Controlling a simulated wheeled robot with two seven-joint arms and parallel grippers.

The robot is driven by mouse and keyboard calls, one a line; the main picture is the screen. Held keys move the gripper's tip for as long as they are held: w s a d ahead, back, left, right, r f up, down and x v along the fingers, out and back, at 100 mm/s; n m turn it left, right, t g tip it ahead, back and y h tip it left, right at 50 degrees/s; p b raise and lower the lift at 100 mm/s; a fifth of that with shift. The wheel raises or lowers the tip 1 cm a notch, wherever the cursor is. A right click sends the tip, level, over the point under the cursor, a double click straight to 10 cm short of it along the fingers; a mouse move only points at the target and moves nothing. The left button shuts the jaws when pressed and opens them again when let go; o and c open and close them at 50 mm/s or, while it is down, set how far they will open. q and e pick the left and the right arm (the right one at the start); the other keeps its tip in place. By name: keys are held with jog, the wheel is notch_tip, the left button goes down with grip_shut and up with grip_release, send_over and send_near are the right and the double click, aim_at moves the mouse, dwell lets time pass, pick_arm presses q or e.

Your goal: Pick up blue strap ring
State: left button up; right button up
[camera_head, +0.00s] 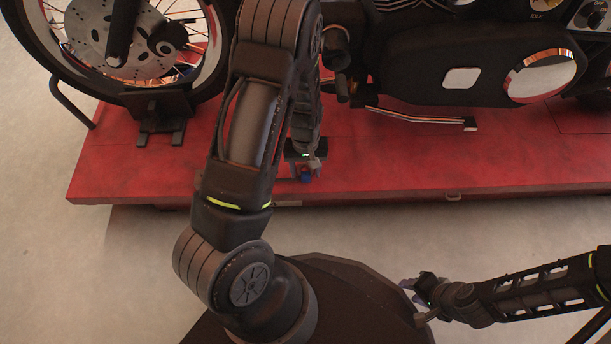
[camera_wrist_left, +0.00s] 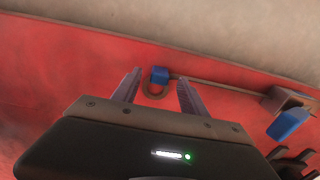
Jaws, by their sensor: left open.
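The blue strap ring shows in the left wrist view as a small blue block (camera_wrist_left: 159,74) with a dark brownish loop below it. It lies at the red platform's edge, between the tips of my left gripper (camera_wrist_left: 157,86). The fingers are open, one on each side, with visible gaps to the ring. In the head view, a small blue spot (camera_head: 305,177) shows just below my left gripper (camera_head: 308,165), whose fingers are mostly hidden there. My right gripper (camera_head: 415,300) is at the lower right, away from the platform; its jaw opening is unclear.
A red lift platform (camera_head: 400,175) carries a motorcycle with a front wheel (camera_head: 130,45) and engine cover (camera_head: 470,70). A thin strap or rod (camera_wrist_left: 215,82) runs right from the ring toward a brown block (camera_wrist_left: 287,100) and another blue piece (camera_wrist_left: 287,124). The pale floor is clear.

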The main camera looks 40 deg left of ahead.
aim_at(306, 173)
pick_arm(q)
notch_tip(306, 173, down, 3)
jog(key=shift+b, duration=0.4)
grip_shut()
dwell(0.6)
